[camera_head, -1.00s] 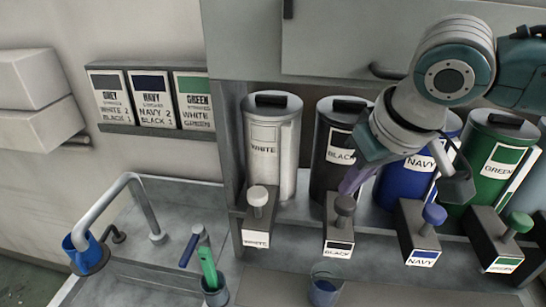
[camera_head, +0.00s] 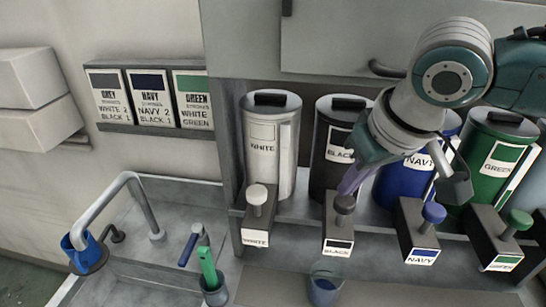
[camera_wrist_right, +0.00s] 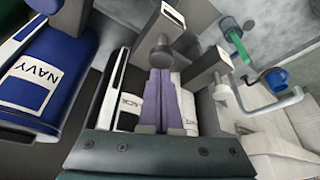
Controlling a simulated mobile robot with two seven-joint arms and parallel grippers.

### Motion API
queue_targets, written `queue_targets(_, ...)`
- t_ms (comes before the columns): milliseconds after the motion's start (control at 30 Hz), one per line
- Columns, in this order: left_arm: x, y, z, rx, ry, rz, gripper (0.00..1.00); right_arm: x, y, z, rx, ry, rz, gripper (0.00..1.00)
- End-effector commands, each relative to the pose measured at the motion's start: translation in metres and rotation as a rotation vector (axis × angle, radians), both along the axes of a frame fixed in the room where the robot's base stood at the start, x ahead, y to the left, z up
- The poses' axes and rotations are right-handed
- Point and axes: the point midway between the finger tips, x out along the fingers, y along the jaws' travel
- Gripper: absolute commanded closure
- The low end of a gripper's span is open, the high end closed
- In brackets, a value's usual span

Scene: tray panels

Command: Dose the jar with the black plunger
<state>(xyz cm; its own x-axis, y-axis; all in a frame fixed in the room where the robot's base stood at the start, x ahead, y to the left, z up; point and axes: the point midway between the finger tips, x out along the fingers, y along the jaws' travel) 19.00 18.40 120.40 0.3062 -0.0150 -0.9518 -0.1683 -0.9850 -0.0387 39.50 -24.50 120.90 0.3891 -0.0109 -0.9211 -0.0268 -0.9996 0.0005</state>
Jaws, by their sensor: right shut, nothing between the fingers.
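The black plunger (camera_head: 344,204) is a dark round knob on a stem, on the dispenser block labelled BLACK. The jar (camera_head: 323,290) is a clear cup with blue in it, standing below that block near the bottom of the head view. My right gripper (camera_head: 349,187) has purple fingers, which are shut and empty. Its fingertips are just above the black plunger; whether they touch it I cannot tell. In the right wrist view the shut fingers (camera_wrist_right: 160,75) point toward the plunger knob (camera_wrist_right: 161,44). My left gripper is not in view.
White (camera_head: 257,194), navy (camera_head: 434,213) and green (camera_head: 520,220) plungers stand on neighbouring blocks. Canisters stand behind them. Recipe cards (camera_head: 152,98) hang at the left. A cup with a green-handled tool (camera_head: 208,268) and a blue cup (camera_head: 78,247) are at the left.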

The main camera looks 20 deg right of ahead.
Motion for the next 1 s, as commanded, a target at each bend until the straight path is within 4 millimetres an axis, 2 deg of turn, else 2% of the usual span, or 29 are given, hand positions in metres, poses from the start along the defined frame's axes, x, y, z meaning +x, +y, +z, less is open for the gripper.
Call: queue_targets(1000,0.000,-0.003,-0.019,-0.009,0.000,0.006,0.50,-0.001,0.000,-0.038,-0.001,0.003,0.000,1.00)
